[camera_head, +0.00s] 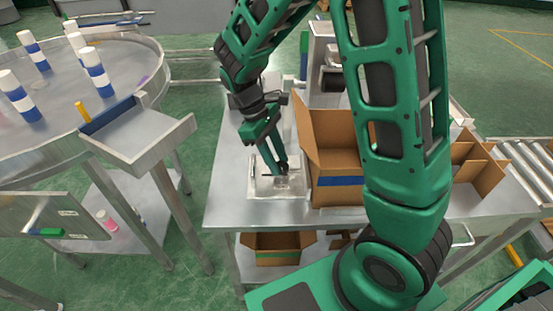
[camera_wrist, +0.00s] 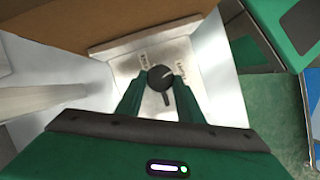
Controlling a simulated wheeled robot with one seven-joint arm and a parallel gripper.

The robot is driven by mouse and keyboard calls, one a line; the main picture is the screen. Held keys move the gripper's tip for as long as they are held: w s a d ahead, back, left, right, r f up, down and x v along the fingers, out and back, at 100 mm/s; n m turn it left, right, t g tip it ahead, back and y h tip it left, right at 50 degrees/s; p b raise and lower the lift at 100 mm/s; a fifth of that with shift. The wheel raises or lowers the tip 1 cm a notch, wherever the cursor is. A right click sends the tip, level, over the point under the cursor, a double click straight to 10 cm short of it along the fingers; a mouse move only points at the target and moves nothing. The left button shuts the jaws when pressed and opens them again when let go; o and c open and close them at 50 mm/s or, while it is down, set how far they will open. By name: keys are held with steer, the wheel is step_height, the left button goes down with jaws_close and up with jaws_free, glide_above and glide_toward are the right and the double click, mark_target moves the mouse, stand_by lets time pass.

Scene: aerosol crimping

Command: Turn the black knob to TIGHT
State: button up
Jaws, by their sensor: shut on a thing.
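The black knob (camera_wrist: 160,78) sits on a light metal plate (camera_wrist: 122,64) and shows between my fingertips in the wrist view. Its pointer end is toward the lower right of the knob. Small lettering stands on the plate on both sides of the knob, too small to read surely. My gripper (camera_head: 283,172) reaches down to the plate in the head view, where the knob is mostly hidden by the fingers. In the wrist view my gripper (camera_wrist: 159,90) has one green finger on each side of the knob, shut on it.
An open cardboard box (camera_head: 338,150) with a blue stripe stands right beside the plate on the metal table (camera_head: 232,170). A round table (camera_head: 60,75) with several blue-and-white cans is at the left. A conveyor (camera_head: 515,165) is at the right.

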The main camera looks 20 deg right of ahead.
steer(key=shift+w+d+m+y, duration=0.15)
steer(key=shift+m+y, duration=0.25)
steer(key=shift+m, duration=0.8)
steer(key=o, duration=1.1)
steer(key=shift+c, duration=0.2)
steer(key=shift+g, duration=0.3)
steer(key=v, duration=1)
steer(key=shift+w+r, duration=0.15)
steer(key=shift+r, duration=0.25)
